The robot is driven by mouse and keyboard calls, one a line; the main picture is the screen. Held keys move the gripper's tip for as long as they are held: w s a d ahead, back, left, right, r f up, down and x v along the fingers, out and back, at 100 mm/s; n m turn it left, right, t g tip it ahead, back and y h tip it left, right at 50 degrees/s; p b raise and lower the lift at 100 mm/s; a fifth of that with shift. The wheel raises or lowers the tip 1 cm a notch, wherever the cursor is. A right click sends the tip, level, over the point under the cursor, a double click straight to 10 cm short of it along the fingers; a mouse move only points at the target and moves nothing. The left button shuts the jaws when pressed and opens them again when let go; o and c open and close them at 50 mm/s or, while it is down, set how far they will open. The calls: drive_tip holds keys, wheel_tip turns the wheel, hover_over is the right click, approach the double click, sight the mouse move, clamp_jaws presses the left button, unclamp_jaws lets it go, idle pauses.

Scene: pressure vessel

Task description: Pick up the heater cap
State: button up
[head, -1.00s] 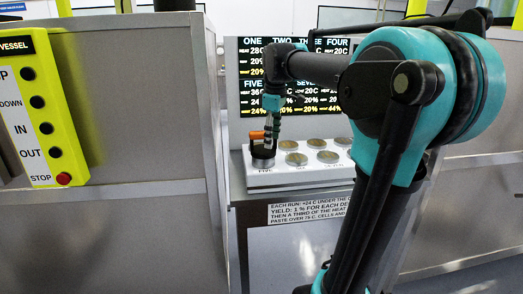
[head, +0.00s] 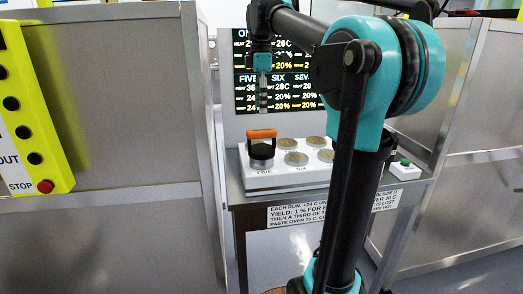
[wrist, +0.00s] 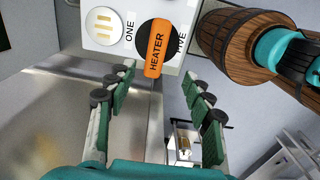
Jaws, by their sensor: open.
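The heater cap (head: 262,150), a dark round body with an orange handle on top, sits upright over the cell marked FIVE on the white block (head: 300,178). In the wrist view its orange handle (wrist: 157,48) reads HEATER, and its black body shows around it. My gripper (head: 264,108) hangs above the cap with a clear gap and holds nothing. In the wrist view its fingers (wrist: 160,78) are spread wide, and the cap shows beyond their tips.
Several round cells lie beside the cap on the block. A readout board (head: 290,90) rises behind. Grey partitions stand on both sides. A wooden barrel (wrist: 245,38) shows at the wrist view's upper right.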

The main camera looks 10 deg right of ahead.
sight(262, 130)
wheel_tip(262, 130, down, 5)
drive_tip(key=shift+f, duration=0.1)
drive_tip(key=shift+w+d+f, duration=0.1)
drive_tip(key=shift+w+f, duration=0.1)
drive_tip(key=shift+f, duration=1.05)
drive_tip(key=shift+w+d+f, duration=0.1)
drive_tip(key=shift+w+f, duration=0.05)
drive_tip(key=shift+f, duration=1.1)
drive_tip(key=shift+f, duration=0.25)
clamp_jaws()
